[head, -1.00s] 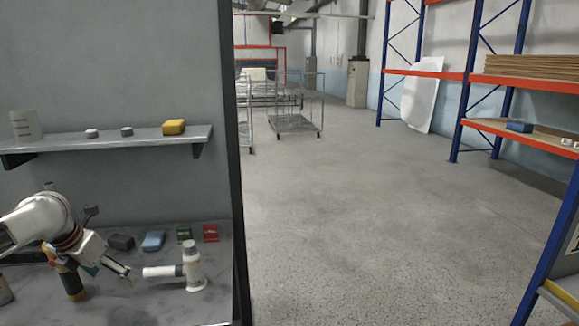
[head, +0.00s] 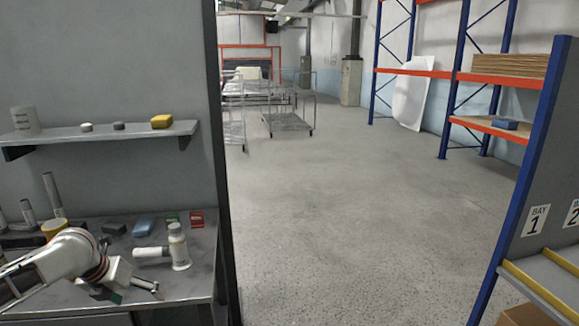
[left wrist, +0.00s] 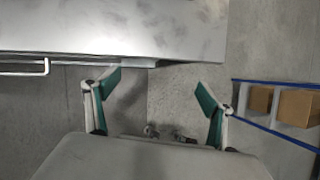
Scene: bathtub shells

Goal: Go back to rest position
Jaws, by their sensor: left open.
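My left gripper (head: 122,290) is at the lower left of the head view, by the front of the grey workbench (head: 205,240). In the left wrist view its two green-padded fingers (left wrist: 158,108) are spread apart with nothing between them. The bench edge (left wrist: 130,55) lies beyond the fingers there, with concrete floor below. My right gripper is in neither view.
On the bench stand a white bottle (head: 179,248), a white cylinder lying down (head: 150,252), a blue block (head: 144,229) and a red box (head: 197,219). A shelf (head: 100,133) hangs above. Blue-and-orange racks (head: 490,80) stand right; the floor (head: 340,210) between is clear.

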